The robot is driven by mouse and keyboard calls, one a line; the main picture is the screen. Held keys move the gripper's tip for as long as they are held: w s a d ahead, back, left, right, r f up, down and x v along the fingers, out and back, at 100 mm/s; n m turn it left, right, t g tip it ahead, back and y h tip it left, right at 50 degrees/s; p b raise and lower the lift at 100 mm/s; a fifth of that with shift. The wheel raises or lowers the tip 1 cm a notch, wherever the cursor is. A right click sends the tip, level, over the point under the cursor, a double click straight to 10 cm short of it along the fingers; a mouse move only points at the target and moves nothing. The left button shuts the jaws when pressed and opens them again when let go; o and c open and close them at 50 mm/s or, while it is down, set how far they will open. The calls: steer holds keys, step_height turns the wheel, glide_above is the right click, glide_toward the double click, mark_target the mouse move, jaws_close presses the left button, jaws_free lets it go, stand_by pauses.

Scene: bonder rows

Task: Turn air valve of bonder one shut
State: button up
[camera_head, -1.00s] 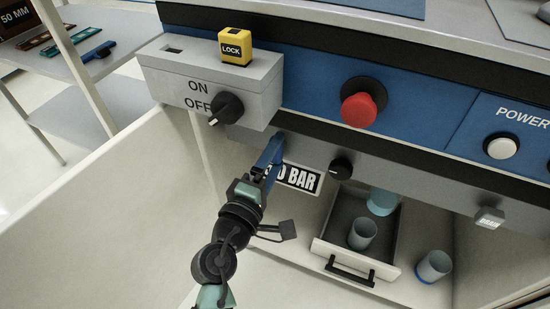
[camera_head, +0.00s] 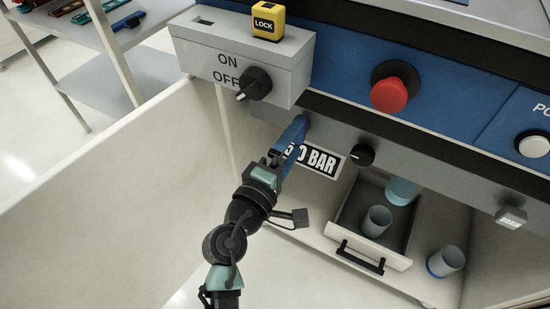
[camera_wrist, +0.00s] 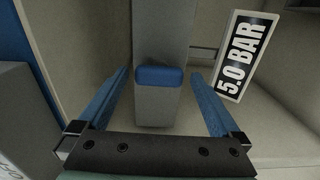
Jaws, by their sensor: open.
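My gripper (camera_head: 292,135) reaches up to the grey rail under the bonder's front, just left of the 5.0 BAR label (camera_head: 318,160). In the wrist view my gripper's two blue fingers (camera_wrist: 160,75) stand apart. Between them, with gaps at both sides, is a small grey piece with a blue bar (camera_wrist: 158,76), which looks like the air valve's handle. I cannot tell its turn position. In the head view my fingers and wrist hide the valve. The label also shows right of the fingers in the wrist view (camera_wrist: 246,56).
Right of the label is a black knob (camera_head: 361,155). Above left is a grey box with an ON/OFF knob (camera_head: 255,83) and a yellow LOCK block (camera_head: 268,21). A red button (camera_head: 389,95) is on the blue panel. Below, an open drawer (camera_head: 370,246) holds cups; another cup (camera_head: 446,262) stands beside it.

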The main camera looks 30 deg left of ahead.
steer(key=s+p, duration=0.2)
steer(key=s, duration=0.9)
steer(key=shift+s+a, duration=0.2)
steer(key=shift+s, duration=0.05)
